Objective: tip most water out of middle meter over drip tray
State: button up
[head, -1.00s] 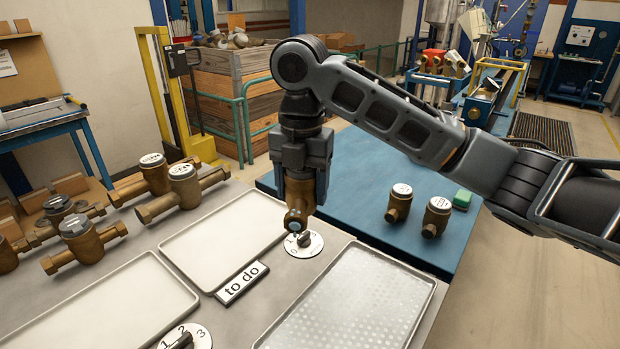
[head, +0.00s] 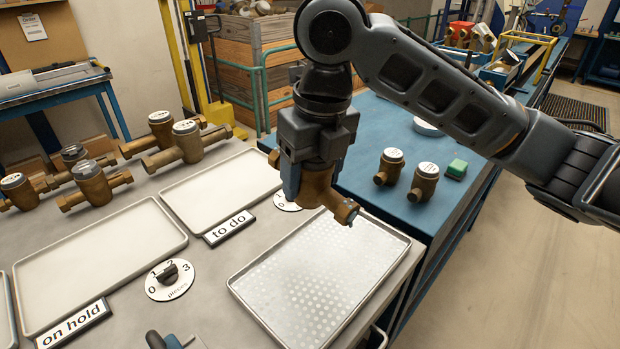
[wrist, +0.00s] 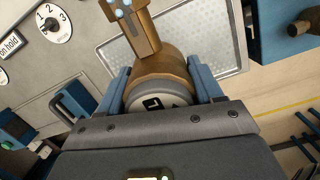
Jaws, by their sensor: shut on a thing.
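My gripper (head: 311,178) is shut on a brass water meter (head: 320,188). It holds the meter in the air above the far left part of the perforated drip tray (head: 290,315). The meter's pipe end points to the front right in the head view. In the wrist view the meter (wrist: 160,62) sits between the two blue fingers (wrist: 163,88), its round pale face towards the camera, with pale blue spots at its pipe end. Whether water is running out cannot be told.
Two trays, one behind the "to do" sign (head: 229,229) and one behind the "on hold" sign (head: 73,325), look empty. A dial (head: 170,280) sits between them and the drip tray. Several brass meters stand at the back left.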

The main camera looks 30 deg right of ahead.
aim_at(331, 191)
jog(key=shift+s+d+f+t+y+b, duration=0.1)
jog(key=shift+s+f+t+y+b, duration=0.2)
jog(key=shift+t+b, duration=0.7)
jog(key=shift+s+d+f+t+y+b, duration=0.1)
jog(key=shift+s+t+b, duration=0.35)
jog(key=shift+b, duration=1)
jog(key=t+b, duration=0.2)
jog(key=b, duration=0.2)
jog(key=s+f+t+y+b, duration=0.1)
jog(key=t+b, duration=0.1)
jog(key=b, duration=0.3)
jog(key=shift+s+d, duration=0.1)
jog(key=shift+d, duration=0.1)
jog(key=shift+b, duration=0.3)
jog(key=shift+s+r+t+b, duration=0.2)
jog(key=shift+t+b, duration=0.15)
jog(key=shift+b, duration=0.2)
